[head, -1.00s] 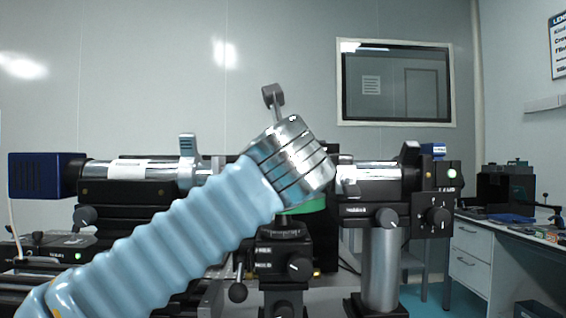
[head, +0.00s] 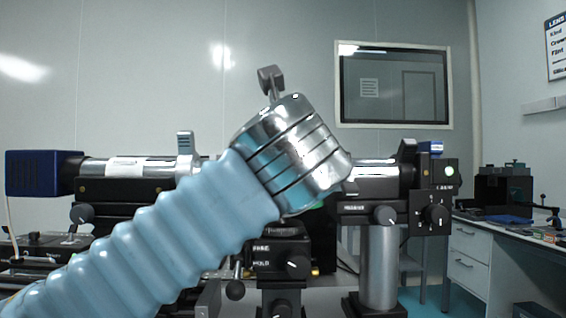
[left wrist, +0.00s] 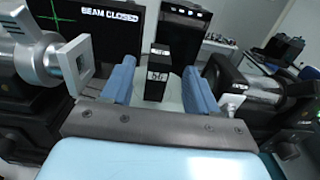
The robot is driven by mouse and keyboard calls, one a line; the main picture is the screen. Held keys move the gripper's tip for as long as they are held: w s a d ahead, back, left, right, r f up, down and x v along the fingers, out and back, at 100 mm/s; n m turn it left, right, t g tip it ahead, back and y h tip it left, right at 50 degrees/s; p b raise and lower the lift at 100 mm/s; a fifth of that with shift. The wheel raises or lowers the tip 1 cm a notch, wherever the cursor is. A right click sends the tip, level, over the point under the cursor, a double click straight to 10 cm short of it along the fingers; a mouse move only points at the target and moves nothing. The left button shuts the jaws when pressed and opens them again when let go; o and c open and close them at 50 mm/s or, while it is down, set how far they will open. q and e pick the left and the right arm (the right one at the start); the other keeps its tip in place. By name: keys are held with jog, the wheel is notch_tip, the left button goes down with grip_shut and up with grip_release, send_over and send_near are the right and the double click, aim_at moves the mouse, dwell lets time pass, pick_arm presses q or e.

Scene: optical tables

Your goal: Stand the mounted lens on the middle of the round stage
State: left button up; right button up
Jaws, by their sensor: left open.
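The round stage (head: 281,230) is a dark disc on a black mount with a knob, partly covered by my left wrist in the head view. My left gripper is hidden behind that wrist there. In the left wrist view my left gripper (left wrist: 158,68) is open, its two blue fingers apart. An upright black block with white lettering (left wrist: 155,76) shows between or just beyond the fingers, with no visible contact. It may be the mounted lens, but I cannot tell for certain. Its foot is not clear. My right gripper is in neither view.
A silver and black tube with a blue end (head: 46,173) stands left of the stage, and another horizontal tube (head: 376,172) on a silver post stands right. In the left wrist view a square white plate (left wrist: 78,64) is close to the left finger. A side desk (head: 480,262) is at right.

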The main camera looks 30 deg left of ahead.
pick_arm(q)
jog(key=v, duration=0.6)
dwell(2.1)
